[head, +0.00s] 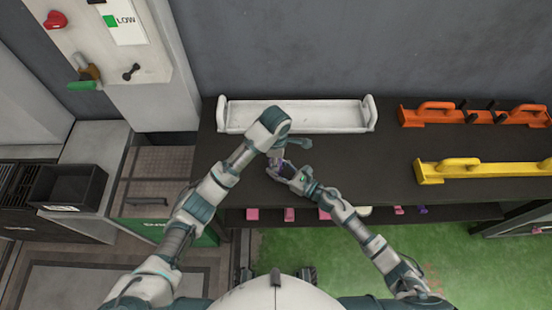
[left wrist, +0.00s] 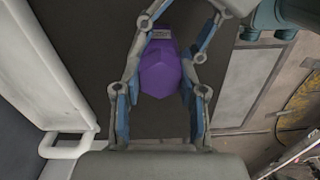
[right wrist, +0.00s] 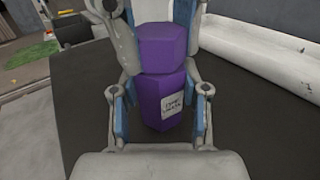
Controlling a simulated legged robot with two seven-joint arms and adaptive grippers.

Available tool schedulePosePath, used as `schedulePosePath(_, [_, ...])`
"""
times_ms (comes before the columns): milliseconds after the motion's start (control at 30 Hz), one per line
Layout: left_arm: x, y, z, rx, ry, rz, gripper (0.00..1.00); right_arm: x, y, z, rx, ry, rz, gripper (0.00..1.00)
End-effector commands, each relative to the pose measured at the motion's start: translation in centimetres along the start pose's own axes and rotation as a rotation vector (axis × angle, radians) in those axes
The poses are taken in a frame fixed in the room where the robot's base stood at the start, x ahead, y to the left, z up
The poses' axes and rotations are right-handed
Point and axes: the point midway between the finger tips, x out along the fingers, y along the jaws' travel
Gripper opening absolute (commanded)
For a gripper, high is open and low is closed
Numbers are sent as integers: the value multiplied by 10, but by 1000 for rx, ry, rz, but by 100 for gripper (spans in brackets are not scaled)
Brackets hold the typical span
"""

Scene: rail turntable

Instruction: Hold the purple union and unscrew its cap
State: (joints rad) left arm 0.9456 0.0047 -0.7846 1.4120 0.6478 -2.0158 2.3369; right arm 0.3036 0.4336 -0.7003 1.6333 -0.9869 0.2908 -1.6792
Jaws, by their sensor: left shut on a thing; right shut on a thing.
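The purple union (head: 284,164) is held between my two grippers above the dark bench, mostly hidden in the head view. In the right wrist view, its hexagonal body (right wrist: 160,98) carries a white label and stands between the fingers of my right gripper (right wrist: 161,112), which is shut on it. Its shorter hexagonal cap (right wrist: 162,47) sits against the body at the top, between the fingers of my left gripper (left wrist: 160,98). In the left wrist view, the purple end (left wrist: 164,72) lies between the left fingers. I cannot tell how far the cap is turned.
A white tray (head: 295,115) with raised ends stands behind the grippers on the dark bench (head: 370,160). Orange (head: 470,115) and yellow (head: 480,172) handled racks are at the right. Pink and purple pieces show on a lower shelf. A black crate (head: 68,186) is far left.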

Motion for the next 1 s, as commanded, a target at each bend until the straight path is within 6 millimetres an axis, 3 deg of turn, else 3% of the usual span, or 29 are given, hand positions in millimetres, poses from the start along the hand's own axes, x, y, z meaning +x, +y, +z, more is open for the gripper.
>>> schedulePosePath(300, [3, 0, -1, -28, 3, -3, 0, 0, 0, -1, 1, 1, 0, 0])
schedulePosePath(633, [3, 0, -2, -478, 5, -1, 0, 0, 0, -1, 1, 1, 0, 0])
schedulePosePath(933, [4, 0, -2, -539, 5, -2, 0, 0, 0, -1, 1, 0, 1, 0])
schedulePosePath(967, [4, 0, -2, -539, 5, -2, 46, 0, 0, -1, 1, 0, 1, 0])
schedulePosePath(1000, [4, 0, -2, -539, 5, -2, 56, 0, 0, -1, 1, 0, 1, 0])
